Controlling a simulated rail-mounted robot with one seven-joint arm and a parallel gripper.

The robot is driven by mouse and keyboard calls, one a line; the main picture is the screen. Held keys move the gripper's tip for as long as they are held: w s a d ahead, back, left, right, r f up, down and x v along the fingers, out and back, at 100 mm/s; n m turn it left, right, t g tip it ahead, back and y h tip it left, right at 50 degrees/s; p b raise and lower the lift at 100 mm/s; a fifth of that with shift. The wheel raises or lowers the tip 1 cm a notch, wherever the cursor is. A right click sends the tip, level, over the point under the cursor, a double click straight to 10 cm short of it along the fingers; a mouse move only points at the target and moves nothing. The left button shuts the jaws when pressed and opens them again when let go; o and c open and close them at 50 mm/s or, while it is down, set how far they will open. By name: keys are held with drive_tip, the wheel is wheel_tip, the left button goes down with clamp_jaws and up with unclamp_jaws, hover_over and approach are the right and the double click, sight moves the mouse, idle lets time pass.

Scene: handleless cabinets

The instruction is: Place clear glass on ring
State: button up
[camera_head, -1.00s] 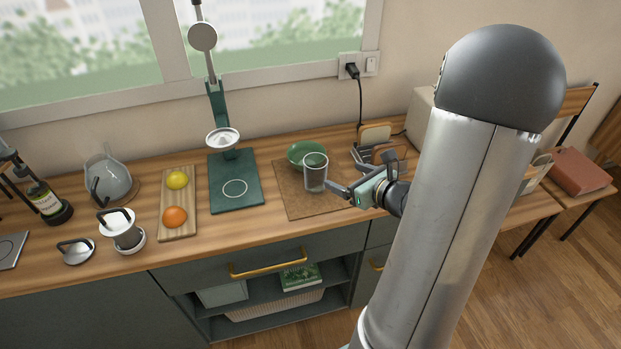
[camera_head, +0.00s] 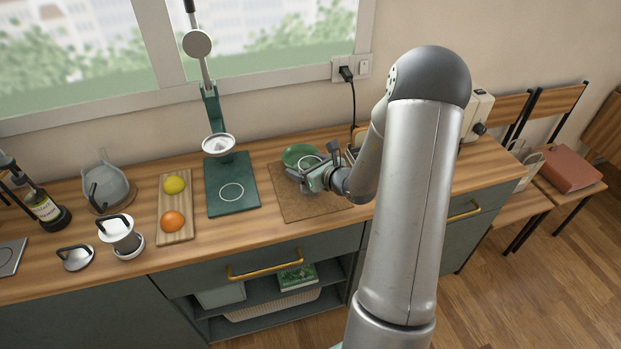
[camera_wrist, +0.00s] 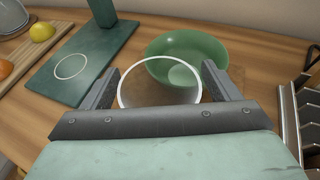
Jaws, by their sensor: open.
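The clear glass (camera_wrist: 160,92) shows in the wrist view as a pale round rim between the two fingers of my gripper (camera_wrist: 161,76). The fingers are open, one on each side of the glass; I cannot tell whether they touch it. In the head view my gripper (camera_head: 312,165) is over the brown mat and hides most of the glass. The ring (camera_head: 231,192) is a thin white circle on the dark green base plate, left of my gripper. It is bare and also shows in the wrist view (camera_wrist: 71,66).
A green bowl (camera_head: 298,154) stands just behind the glass on the brown mat (camera_head: 308,207). The green plate (camera_head: 221,205) carries an upright stand (camera_head: 212,108) at its back. A wooden board (camera_head: 176,232) with a lemon and an orange lies further left.

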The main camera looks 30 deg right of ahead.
drive_tip(key=shift+w, duration=0.1)
drive_tip(key=c, duration=1.3)
drive_tip(key=shift+r, duration=0.5)
drive_tip(key=s+a+r+b, duration=0.3)
drive_tip(key=s+r+b, duration=0.1)
drive_tip(key=s+r, duration=0.7)
drive_tip(key=shift+s+a+r, duration=0.35)
drive_tip(key=shift+s, duration=0.85)
